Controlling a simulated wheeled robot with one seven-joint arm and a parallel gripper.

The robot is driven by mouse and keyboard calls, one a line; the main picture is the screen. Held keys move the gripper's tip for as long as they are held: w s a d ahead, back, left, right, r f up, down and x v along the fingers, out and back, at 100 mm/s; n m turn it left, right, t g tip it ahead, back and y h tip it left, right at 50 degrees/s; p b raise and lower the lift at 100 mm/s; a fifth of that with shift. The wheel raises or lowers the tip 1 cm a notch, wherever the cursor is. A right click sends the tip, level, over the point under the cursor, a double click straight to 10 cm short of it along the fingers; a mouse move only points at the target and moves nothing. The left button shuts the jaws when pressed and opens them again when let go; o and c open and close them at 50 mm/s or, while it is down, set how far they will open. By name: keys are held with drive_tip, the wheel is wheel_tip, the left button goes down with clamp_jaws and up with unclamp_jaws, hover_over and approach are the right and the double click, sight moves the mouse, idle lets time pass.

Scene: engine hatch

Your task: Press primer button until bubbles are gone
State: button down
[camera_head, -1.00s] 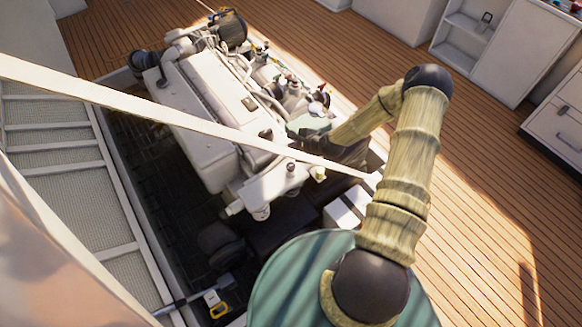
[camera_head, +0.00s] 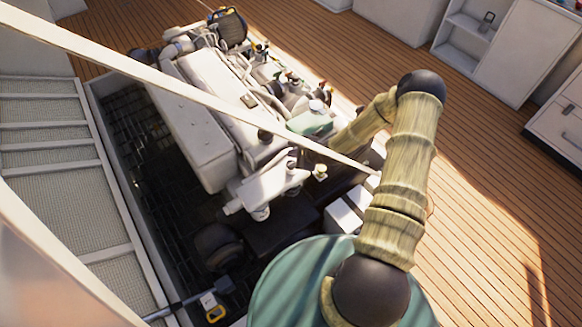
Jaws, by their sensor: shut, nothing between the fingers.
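The engine (camera_head: 205,125) sits in the open hatch, a pale block with hoses and fittings along its right side. A white round cap (camera_head: 316,105) stands among these fittings beside a green block (camera_head: 312,123). I cannot tell which fitting is the primer button, and no bubbles can be made out. My arm (camera_head: 405,150) rises from the lower middle, bends at a dark elbow, and its forearm reaches down-left toward the engine's right side. The fingers of my gripper cannot be made out; the forearm's end is lost among the engine parts.
A long pale bar (camera_head: 190,90) crosses the view diagonally, in front of the engine. The dark bilge (camera_head: 160,200) lies left of the engine, with a yellow-handled item (camera_head: 215,312) near the bottom. Open wooden deck (camera_head: 480,170) lies to the right, before white cabinets (camera_head: 520,50).

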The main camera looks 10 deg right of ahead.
sight(290, 162)
drive_tip(key=shift+f+b, duration=0.6)
drive_tip(key=shift+f, duration=0.75)
drive_tip(key=shift+f, duration=0.1)
idle(0.9)
drive_tip(key=shift+f, duration=0.3)
drive_tip(key=shift+f+b, duration=0.85)
drive_tip(key=shift+f, duration=0.1)
idle(1.1)
drive_tip(key=shift+r, duration=0.15)
drive_tip(key=shift+r+p, duration=1.05)
drive_tip(key=shift+r, duration=0.2)
drive_tip(key=shift+r+p, duration=1.95)
drive_tip(key=shift+r, duration=0.55)
